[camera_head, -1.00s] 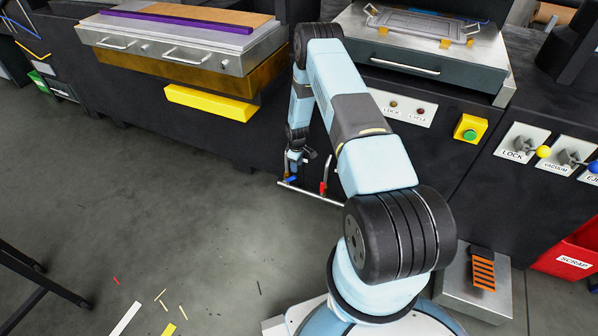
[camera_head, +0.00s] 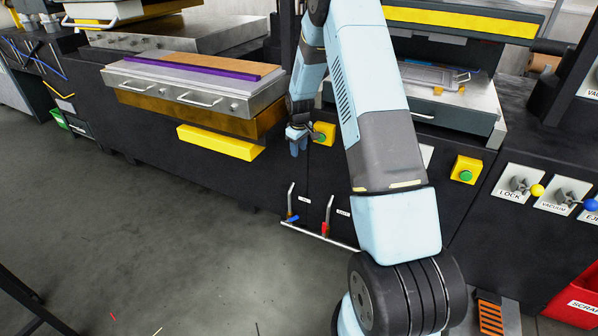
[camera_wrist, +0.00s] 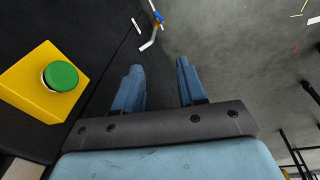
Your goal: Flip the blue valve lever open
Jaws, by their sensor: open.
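The blue valve lever (camera_head: 293,218) is at the foot of the left pipe stub, low on the front of the black machine. It is small and looks tilted sideways. A red lever (camera_head: 325,228) sits on the pipe stub to its right and looks more upright. My gripper (camera_head: 297,145) hangs above and clear of both levers, beside a yellow button box. In the wrist view my gripper (camera_wrist: 159,68) has its two blue fingers apart with nothing between them. The blue lever (camera_wrist: 158,17) shows beyond the fingertips at the top edge.
A yellow box with a green button (camera_wrist: 61,75) is close to my gripper on the machine front. A silver pipe (camera_head: 318,237) runs below the levers. A yellow block (camera_head: 220,142) juts out at left. The floor in front is open.

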